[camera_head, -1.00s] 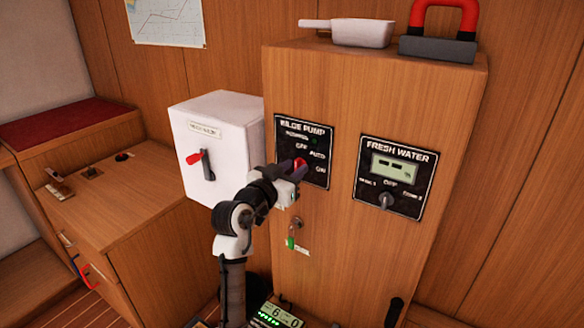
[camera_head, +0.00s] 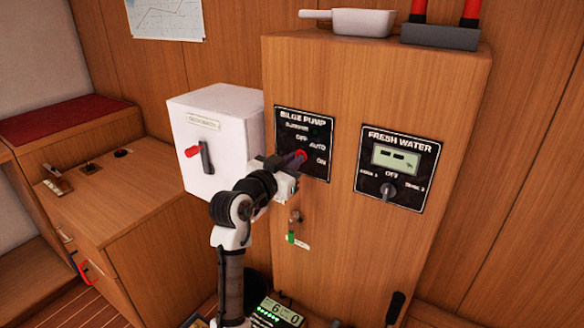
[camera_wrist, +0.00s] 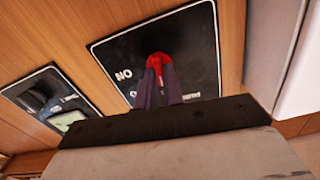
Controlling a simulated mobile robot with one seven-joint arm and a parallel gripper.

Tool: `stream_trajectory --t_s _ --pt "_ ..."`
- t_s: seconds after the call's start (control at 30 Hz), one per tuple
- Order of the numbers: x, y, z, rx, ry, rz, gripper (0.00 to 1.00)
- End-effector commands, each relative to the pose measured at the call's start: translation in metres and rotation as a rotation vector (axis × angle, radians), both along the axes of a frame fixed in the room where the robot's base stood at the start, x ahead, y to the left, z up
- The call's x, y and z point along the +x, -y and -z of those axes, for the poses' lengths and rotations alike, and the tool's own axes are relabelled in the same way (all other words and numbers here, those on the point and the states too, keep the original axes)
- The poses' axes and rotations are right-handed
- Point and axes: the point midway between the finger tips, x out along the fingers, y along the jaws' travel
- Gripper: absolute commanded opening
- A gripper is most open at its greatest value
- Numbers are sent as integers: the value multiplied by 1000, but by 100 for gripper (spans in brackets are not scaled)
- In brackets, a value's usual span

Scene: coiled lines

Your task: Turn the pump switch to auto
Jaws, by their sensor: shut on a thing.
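The bilge pump panel (camera_head: 291,123) is a black plate on the wooden cabinet, with the words OFF, AUTO and ON. It also shows in the wrist view (camera_wrist: 118,50). Its red switch knob (camera_head: 301,155) is at the panel's lower middle and shows as a red tip in the wrist view (camera_wrist: 158,60). My gripper (camera_head: 293,161) is at the panel, and its dark fingers (camera_wrist: 159,80) are shut on the red knob. The fingers cover most of the knob, so I cannot tell which label it points to.
To the right is the fresh water panel (camera_head: 397,168) with its own knob. To the left is a white box (camera_head: 213,140) with a red-tipped lever. Below hangs a key with a green tag (camera_head: 292,238). A white scoop (camera_head: 360,22) lies on top of the cabinet.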

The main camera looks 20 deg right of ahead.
Motion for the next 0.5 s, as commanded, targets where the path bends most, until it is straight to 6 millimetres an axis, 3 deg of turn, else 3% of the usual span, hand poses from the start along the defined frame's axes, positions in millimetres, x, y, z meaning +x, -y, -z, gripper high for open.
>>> stream_trajectory --t_s 0.5 --pt "-1 1 6 258 333 -1 0"
